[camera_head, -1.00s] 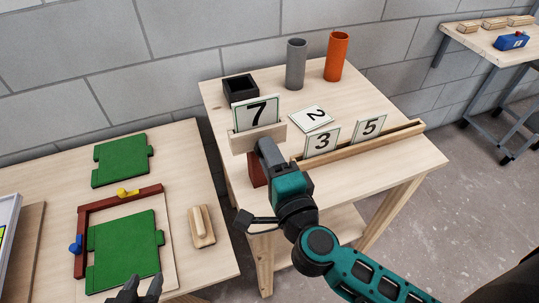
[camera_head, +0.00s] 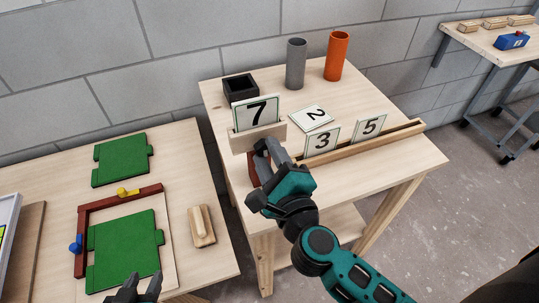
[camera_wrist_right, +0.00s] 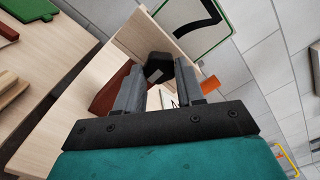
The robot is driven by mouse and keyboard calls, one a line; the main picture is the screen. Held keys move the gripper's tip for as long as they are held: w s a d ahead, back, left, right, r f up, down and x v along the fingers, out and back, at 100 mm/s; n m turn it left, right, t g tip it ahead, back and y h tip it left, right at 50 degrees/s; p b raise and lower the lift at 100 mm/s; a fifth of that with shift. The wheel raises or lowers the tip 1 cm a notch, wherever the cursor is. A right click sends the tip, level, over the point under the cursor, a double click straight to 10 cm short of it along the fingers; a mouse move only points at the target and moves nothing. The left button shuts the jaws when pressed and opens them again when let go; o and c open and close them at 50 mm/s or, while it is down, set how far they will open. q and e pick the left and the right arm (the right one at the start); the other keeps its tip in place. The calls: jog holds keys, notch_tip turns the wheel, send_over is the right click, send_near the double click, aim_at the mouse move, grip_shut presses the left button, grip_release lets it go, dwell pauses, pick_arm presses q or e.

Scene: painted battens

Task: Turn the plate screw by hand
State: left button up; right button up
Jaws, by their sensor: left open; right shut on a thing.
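The plate screw has a black knob (camera_wrist_right: 157,67), which sits between the fingertips of my right gripper (camera_wrist_right: 157,80) in the right wrist view. My right gripper (camera_head: 268,156) is shut on this knob at the front of a wooden holder (camera_head: 258,137). In the head view the gripper hides the knob. A white plate (camera_head: 256,111) with a black 7 stands upright in the holder, and part of it shows in the right wrist view (camera_wrist_right: 195,28). My left gripper (camera_head: 135,288) is open and empty at the bottom edge, low over the left table.
A dark red block (camera_head: 253,170) is below the holder. Number plates 2 (camera_head: 316,117), 3 (camera_head: 322,142) and 5 (camera_head: 369,127), a wooden rail (camera_head: 400,136), a black box (camera_head: 240,88), a grey tube (camera_head: 296,64) and an orange tube (camera_head: 337,57) share the table.

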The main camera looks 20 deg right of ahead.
jog(key=shift+r, duration=0.1)
dwell(0.3)
jog(key=o, duration=1)
jog(key=shift+o, duration=0.2)
